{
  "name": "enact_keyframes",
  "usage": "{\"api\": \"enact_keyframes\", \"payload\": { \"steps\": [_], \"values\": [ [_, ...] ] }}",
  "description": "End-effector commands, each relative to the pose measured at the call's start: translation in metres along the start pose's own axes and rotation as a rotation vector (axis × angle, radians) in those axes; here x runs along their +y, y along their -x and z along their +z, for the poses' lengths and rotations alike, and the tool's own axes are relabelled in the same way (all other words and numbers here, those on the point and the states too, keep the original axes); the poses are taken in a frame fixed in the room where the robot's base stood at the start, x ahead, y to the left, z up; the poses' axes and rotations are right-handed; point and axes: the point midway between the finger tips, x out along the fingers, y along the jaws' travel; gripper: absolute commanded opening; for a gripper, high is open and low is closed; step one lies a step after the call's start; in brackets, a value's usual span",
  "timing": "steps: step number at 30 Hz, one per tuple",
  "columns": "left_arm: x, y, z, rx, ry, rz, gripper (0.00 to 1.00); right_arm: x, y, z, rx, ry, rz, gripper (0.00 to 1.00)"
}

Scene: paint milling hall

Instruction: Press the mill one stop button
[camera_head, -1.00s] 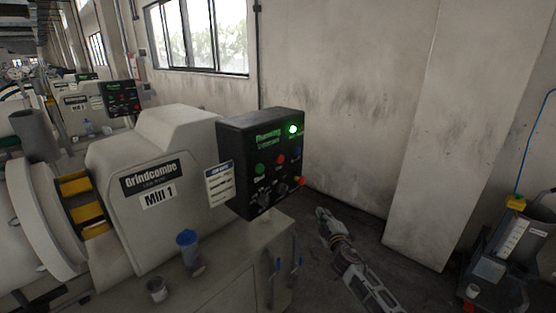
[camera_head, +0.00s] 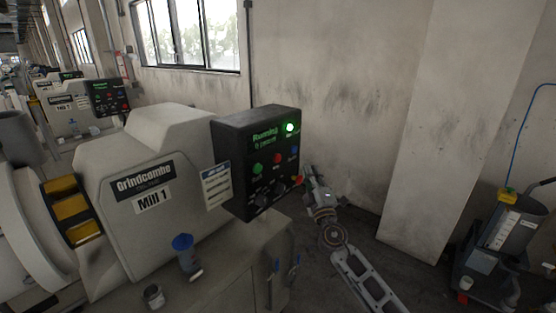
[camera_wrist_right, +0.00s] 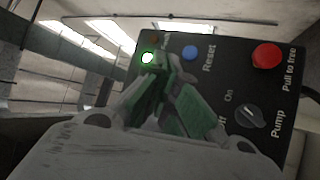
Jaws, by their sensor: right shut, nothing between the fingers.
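The Mill 1 control box (camera_head: 228,150) is black and stands at the end of the white mill. Its screen (camera_head: 265,138) reads Running and the green lamp (camera_head: 290,127) is lit. The red stop button (camera_head: 277,158) sits between the green start button (camera_head: 257,169) and the blue reset button (camera_head: 294,150). My right gripper (camera_head: 309,174) is shut and empty, just right of the box. In the right wrist view its fingers (camera_wrist_right: 163,85) lie in front of the panel, and the stop button is hidden there. Whether they touch the panel cannot be told. My left gripper is out of view.
A red mushroom button (camera_wrist_right: 267,55) marked Pull to free and a pump knob (camera_wrist_right: 250,117) are on the same panel. A wall pillar (camera_head: 435,130) is at right.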

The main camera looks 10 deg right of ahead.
Motion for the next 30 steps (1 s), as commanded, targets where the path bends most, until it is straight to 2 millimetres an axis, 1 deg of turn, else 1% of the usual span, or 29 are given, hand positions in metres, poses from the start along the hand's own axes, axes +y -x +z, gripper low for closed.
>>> {"api": "enact_keyframes", "payload": {
  "steps": [6,18,23,30],
  "values": [
    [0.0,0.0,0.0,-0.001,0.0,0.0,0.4,0.0,0.0,0.0,-0.001,-0.035,-0.001,0.0],
    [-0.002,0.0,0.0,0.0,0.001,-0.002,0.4,-0.001,-0.001,0.0,-0.001,-0.035,-0.001,0.0],
    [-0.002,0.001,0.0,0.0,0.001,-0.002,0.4,-0.004,-0.005,-0.003,-0.002,-0.036,-0.001,0.0],
    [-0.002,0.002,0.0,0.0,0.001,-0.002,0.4,-0.013,-0.018,-0.013,-0.001,-0.036,-0.002,0.0]
  ]
}}
